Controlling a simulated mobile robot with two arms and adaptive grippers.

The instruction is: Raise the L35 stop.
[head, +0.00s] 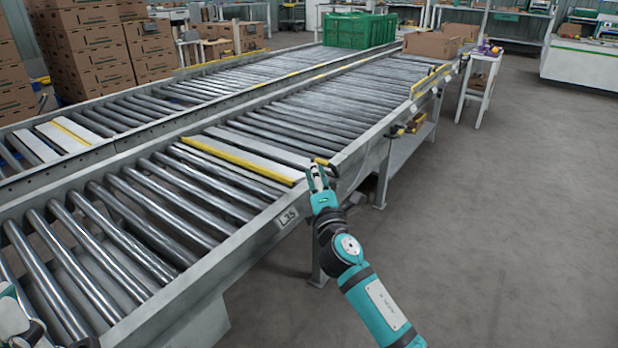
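The L35 label (287,217) is on the near side rail of the front roller conveyor. Just beyond it, a stop with a yellow edge bar (238,160) and pale plates lies across the rollers; it looks low, about level with them. A small yellow-tipped handle (321,161) sits at its rail end. My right gripper (318,175) is at this handle, its fingertips right by it; whether they touch or grip it is too small to tell. Part of my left arm's end (15,318) shows at the bottom left corner; its fingers are not clear.
A second roller line (150,108) runs behind. Farther along are another yellow handle (413,127) at the rail, a green crate (352,30) and an open carton (432,45). Stacked cartons (85,50) stand at the back left. The floor (500,230) on the right is clear.

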